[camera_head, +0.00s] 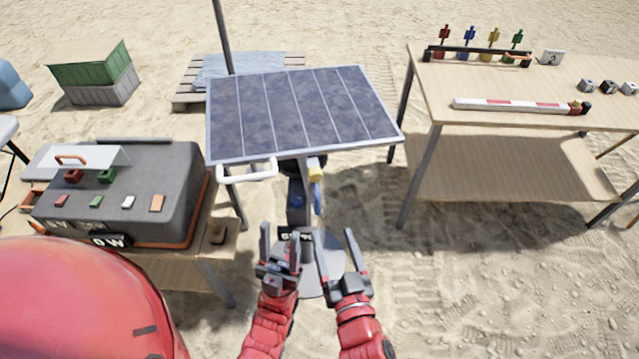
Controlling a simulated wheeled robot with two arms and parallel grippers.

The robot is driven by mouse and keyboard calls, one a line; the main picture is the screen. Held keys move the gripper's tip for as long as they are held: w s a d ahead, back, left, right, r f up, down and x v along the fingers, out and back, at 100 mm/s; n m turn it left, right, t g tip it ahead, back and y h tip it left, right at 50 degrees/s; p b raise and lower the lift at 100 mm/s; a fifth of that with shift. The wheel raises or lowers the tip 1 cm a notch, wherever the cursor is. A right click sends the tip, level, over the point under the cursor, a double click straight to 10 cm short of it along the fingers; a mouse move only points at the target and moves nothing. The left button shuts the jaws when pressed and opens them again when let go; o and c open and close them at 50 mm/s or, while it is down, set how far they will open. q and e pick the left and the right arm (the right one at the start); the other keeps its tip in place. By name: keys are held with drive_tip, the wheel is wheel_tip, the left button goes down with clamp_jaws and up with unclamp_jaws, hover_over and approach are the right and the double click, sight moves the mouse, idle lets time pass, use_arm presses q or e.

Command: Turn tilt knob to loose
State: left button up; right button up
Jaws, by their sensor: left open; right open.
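A solar panel (300,112) sits tilted on a grey post with a round base (325,262). A white handle bar (247,172) sticks out from its front edge. Under the panel, a small yellow part (316,173) and a blue part (317,198) show on the post; I cannot tell which is the tilt knob or how it is set. My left gripper (280,232) is open and empty, in front of the post and below the panel. My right gripper (334,238) is open and empty, just to its right. Neither visibly touches the yellow or blue part.
At left, a table holds a dark console (130,190) with colored blocks. A wooden table (530,85) at right carries colored figures and a red-white bar (510,105). A pallet (190,92) and a green crate (92,70) lie behind. Open sand lies right of my grippers.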

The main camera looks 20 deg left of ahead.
drive_tip(key=b, duration=0.6)
approach(316, 179)
drive_tip(key=x, duration=0.5)
drive_tip(key=p+x, duration=0.1)
drive_tip(key=x, duration=0.1)
drive_tip(key=shift+r, duration=0.2)
drive_tip(key=shift+x, duration=0.8)
drive_tip(key=shift+f, duration=0.1)
clamp_jaws()
